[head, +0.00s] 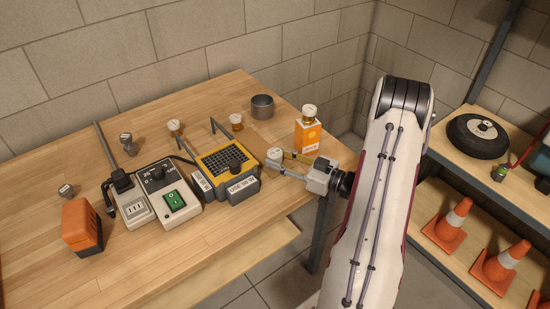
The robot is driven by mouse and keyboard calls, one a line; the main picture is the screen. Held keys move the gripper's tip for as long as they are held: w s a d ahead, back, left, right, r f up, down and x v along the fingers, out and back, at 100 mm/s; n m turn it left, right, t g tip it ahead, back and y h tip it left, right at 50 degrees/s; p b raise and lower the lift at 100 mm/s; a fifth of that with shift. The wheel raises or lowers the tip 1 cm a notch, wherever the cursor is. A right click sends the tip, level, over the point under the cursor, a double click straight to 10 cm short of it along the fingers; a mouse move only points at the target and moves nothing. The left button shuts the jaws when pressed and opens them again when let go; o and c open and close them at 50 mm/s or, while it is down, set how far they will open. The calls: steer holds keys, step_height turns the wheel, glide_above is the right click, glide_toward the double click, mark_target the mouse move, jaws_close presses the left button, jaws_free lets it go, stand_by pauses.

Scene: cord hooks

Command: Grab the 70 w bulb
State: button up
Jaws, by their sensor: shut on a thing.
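My gripper (276,162) reaches in from the right over the table's right part. Its jaws are shut on a small bulb-like thing with a pale round top (274,154). Similar small pieces with pale tops stand about: one at the left (66,190), one farther back (126,139), one behind the yellow-framed device (174,126), one near the metal cup (236,121) and one on the orange box (309,111). The marks on their tops are too small to read, so I cannot tell which is the 70 w bulb.
The yellow-framed grille device (226,158) with labels lies just left of my gripper. A green-switch box (174,199), a power strip (136,209) and an orange-black block (82,226) stand farther left. A metal cup (262,107) and orange box (308,136) stand behind. The front table (190,262) is clear.

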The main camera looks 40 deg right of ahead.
mark_target(280, 155)
steer(key=shift+r, duration=0.2)
steer(key=shift+r, duration=4.8)
